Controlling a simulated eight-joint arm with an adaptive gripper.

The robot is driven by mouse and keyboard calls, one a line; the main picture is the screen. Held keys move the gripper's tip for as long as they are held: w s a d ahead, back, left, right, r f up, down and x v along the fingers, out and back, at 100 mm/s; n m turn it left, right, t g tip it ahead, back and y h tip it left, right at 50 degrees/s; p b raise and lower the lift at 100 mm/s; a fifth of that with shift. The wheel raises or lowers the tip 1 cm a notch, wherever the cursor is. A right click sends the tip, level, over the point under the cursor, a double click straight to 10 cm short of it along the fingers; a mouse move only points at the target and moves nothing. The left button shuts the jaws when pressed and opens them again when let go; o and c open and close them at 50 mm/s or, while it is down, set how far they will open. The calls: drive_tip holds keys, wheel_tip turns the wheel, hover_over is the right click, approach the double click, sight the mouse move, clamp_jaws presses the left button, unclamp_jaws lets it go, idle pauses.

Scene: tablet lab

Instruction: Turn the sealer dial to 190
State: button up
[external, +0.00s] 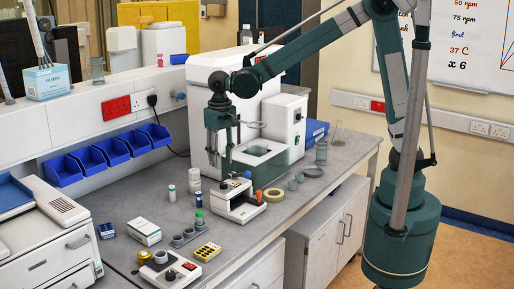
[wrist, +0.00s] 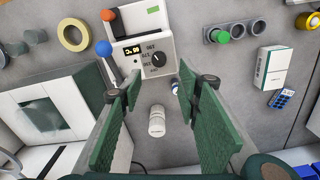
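The sealer (external: 240,202) is a small white machine on the bench. In the wrist view its panel (wrist: 146,72) shows upside down, with a small lit display (wrist: 132,50) and a black round dial (wrist: 158,59). Printed numbers sit beside the dial; they are too small to read surely, and so is the pointer's setting. A blue-knobbed lever (wrist: 104,48) is left of the panel. My gripper (wrist: 158,88) is open and empty, its green fingers spread below the dial in the wrist view, apart from it. In the external view my gripper (external: 222,160) hangs above the bench, behind the sealer.
A white bottle (wrist: 157,121) stands between the fingers in the wrist view, lower down. A yellow tape roll (external: 273,195) lies right of the sealer. A rack with a green-capped tube (external: 199,217) stands left. The large white machine (external: 232,110) is behind.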

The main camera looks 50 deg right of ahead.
sight(223, 183)
drive_tip(key=n+p, duration=0.1)
drive_tip(key=n, duration=0.1)
drive_tip(key=f+n+p, duration=0.1)
drive_tip(key=f+n, duration=0.1)
drive_tip(key=n, duration=0.1)
drive_tip(key=shift+s+d+n+p, duration=0.1)
drive_tip(key=shift+s+n+p, duration=0.05)
drive_tip(key=shift+n+p, duration=0.2)
drive_tip(key=shift+f, duration=3.85)
drive_tip(key=c, duration=0.9)
